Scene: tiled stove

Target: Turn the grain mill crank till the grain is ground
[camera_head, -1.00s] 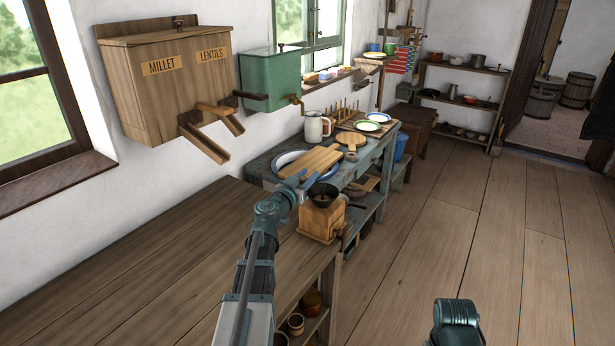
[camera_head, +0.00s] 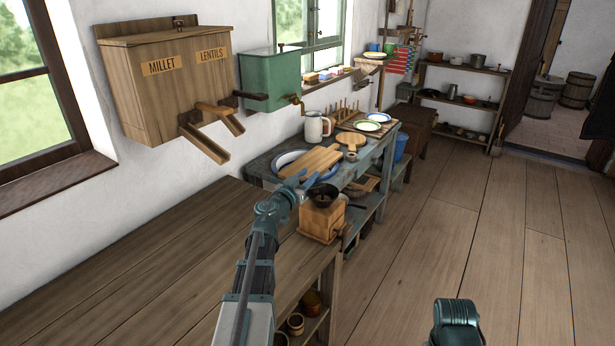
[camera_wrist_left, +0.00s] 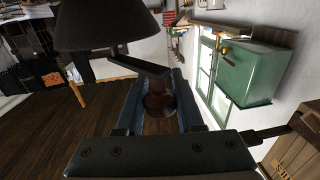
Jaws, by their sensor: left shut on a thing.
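The grain mill (camera_head: 321,222) is a light wooden box with a dark hopper (camera_head: 323,193), standing upright at the far right end of the wooden counter. In the left wrist view, the dark hopper (camera_wrist_left: 108,25) hangs in at the top, with the metal crank arm (camera_wrist_left: 135,62) beside it. My left gripper (camera_head: 300,180) is at the mill's upper left. In the left wrist view, its blue fingers (camera_wrist_left: 160,100) are shut around the brown crank knob (camera_wrist_left: 160,103). The grain inside the hopper cannot be seen.
The wooden counter (camera_head: 130,270) is bare to the left of the mill. A millet and lentils bin (camera_head: 165,95) hangs on the wall. The floor to the right is clear.

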